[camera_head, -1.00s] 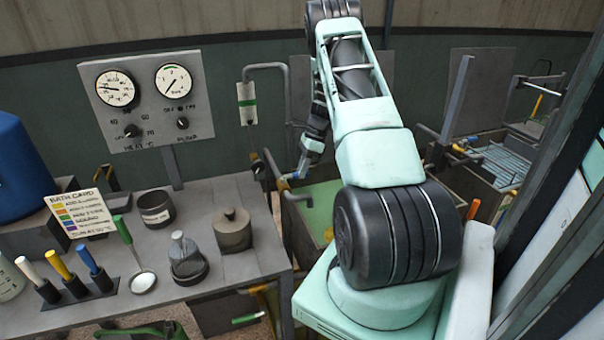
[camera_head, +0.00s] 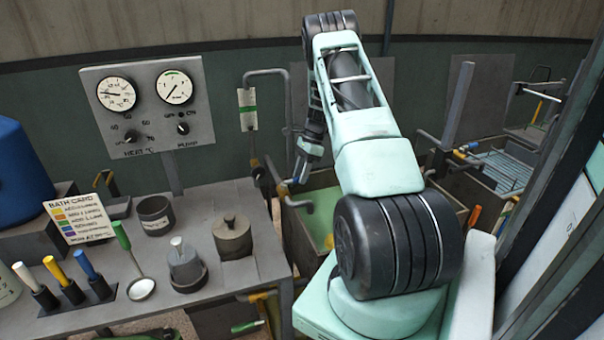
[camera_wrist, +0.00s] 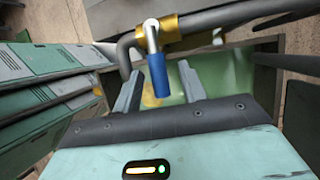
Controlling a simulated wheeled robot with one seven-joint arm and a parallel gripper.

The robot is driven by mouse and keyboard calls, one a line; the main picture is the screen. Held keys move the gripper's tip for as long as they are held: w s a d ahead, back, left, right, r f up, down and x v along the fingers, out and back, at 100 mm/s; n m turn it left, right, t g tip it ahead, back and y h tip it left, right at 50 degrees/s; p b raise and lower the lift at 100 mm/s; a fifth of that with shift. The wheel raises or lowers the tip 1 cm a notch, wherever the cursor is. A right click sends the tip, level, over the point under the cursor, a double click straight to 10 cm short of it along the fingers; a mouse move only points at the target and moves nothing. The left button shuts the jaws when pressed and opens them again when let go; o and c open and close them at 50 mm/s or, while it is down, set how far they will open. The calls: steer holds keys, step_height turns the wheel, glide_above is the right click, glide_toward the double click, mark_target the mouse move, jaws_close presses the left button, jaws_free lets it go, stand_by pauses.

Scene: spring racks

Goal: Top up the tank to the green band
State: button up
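The tank (camera_head: 293,215) holds pale green liquid (camera_head: 325,205) and stands right of the bench. A white gauge strip with a green band (camera_head: 248,108) hangs on the pipe behind it. A brass valve (camera_wrist: 183,27) with a blue lever handle (camera_wrist: 161,77) sits on a grey pipe in the wrist view. My gripper (camera_wrist: 162,92) is open, its fingers on either side of the blue handle's end. I cannot tell whether they touch it. In the head view my gripper (camera_head: 301,168) is small and partly hidden, over the tank's near left edge.
A panel (camera_head: 150,105) with two dials and two knobs stands behind the bench (camera_head: 235,275). On the bench are pots, a ladle (camera_head: 141,288), coloured-handled tools and a bath card (camera_head: 78,217). More tanks and a rack (camera_head: 505,170) stand at right.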

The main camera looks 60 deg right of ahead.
steer(key=b+v, duration=0.5)
steer(key=v, duration=1.2)
steer(key=shift+r, duration=0.2)
steer(key=shift+d, duration=0.15)
